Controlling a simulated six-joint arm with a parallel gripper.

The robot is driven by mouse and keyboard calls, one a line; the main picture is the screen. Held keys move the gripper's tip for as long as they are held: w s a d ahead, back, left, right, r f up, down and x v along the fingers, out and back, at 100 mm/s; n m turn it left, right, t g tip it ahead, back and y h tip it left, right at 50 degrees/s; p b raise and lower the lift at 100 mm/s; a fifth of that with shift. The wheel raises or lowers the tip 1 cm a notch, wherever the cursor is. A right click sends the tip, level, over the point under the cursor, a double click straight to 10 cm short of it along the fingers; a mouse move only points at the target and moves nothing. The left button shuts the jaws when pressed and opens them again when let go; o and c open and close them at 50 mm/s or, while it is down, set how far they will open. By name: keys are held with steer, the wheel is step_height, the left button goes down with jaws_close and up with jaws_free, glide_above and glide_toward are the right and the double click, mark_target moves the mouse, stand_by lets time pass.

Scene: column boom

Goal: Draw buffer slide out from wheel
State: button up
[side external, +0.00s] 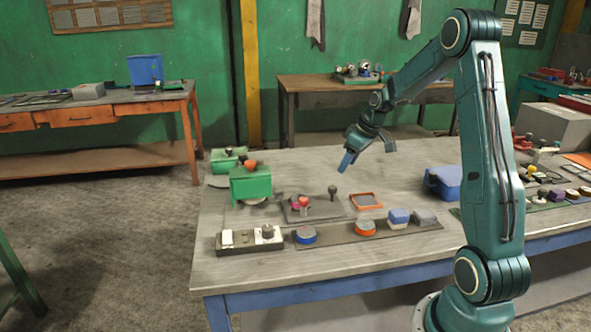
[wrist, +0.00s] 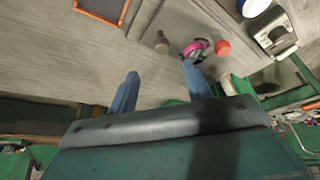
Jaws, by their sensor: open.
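My gripper (side external: 347,162) hangs open and empty above the workbench, pointing down. In the wrist view, its two blue fingers (wrist: 161,73) are spread apart with nothing between them. A dark grey slide plate (side external: 318,211) lies on the bench, left of and below my gripper. An upright dark knob (side external: 332,191) stands on its right part; it also shows in the wrist view (wrist: 162,42). Pink and red parts (side external: 303,202) sit on its left part. A green machine (side external: 250,184) with an orange knob stands to the left; its wheel is mostly hidden.
An orange-rimmed tray (side external: 366,201) lies right of the plate. A box with a knob (side external: 250,239) and a dark strip (side external: 385,229) with several blocks and round pieces line the front. A blue bin (side external: 443,182) stands at the right. The bench behind the plate is mostly clear.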

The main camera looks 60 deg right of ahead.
steer(key=shift+v, duration=2.1)
steer(key=s+a+r, duration=0.2)
steer(key=a+r, duration=0.2)
steer(key=a, duration=0.6)
steer(key=s+a+r, duration=0.2)
steer(key=a+r, duration=0.3)
steer(key=a, duration=0.4)
steer(key=s+a+t, duration=0.1)
steer(key=s+a, duration=1.1)
steer(key=s, duration=0.2)
steer(key=shift+s+f, duration=0.35)
steer(key=shift+w, duration=0.1)
